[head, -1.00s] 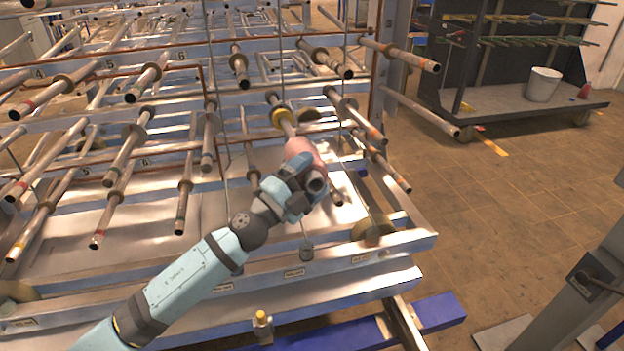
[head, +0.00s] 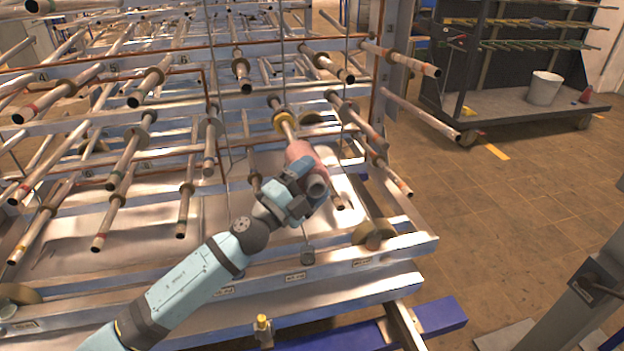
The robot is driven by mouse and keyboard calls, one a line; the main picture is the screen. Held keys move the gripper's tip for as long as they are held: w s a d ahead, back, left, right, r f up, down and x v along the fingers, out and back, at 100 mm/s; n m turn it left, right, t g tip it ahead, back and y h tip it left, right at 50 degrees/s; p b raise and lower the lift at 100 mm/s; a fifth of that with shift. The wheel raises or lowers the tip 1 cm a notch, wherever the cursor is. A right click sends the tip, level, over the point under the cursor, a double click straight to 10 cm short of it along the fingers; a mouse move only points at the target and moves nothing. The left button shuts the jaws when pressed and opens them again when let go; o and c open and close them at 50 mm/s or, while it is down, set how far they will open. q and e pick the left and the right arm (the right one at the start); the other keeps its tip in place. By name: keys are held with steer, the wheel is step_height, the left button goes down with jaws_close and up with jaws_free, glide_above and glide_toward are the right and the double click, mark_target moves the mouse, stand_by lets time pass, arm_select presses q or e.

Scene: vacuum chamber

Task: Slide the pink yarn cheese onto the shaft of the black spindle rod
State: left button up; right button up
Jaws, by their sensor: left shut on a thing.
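The pink yarn cheese (head: 307,154) is a short pink cylinder in the middle of the head view. My left gripper (head: 303,190) is shut on it from the near side and hides its lower part. A round tube end shows at the cheese's near end. A metal rod (head: 289,129) with a yellow collar (head: 284,120) runs from the rack to the far end of the cheese, roughly in line with it. I cannot tell whether the rod is inside the cheese or just behind it. No band on this rod's tip shows, so I cannot confirm it is the black spindle rod. My right gripper is not in view.
A rack (head: 335,262) carries several similar rods, many with coloured tips, close around the cheese. Thin vertical wires hang near my gripper. A trolley (head: 500,115) with a white bucket (head: 543,88) stands at the back right. The floor between is clear.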

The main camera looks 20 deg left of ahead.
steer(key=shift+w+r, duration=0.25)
arm_select(q)
steer(key=shift+w, duration=0.1)
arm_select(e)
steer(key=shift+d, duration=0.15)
arm_select(q)
steer(key=shift+w+a, duration=0.3)
steer(key=shift+w, duration=0.1)
steer(key=shift+w+a+f+b, duration=0.1)
steer(key=shift+w+a+b, duration=0.25)
steer(key=shift+w+a, duration=0.25)
steer(key=shift+w+a+f, duration=0.1)
steer(key=shift+w+a, duration=0.15)
steer(key=shift+w, duration=0.2)
steer(key=shift+w+a, duration=0.2)
steer(key=shift+w, duration=0.35)
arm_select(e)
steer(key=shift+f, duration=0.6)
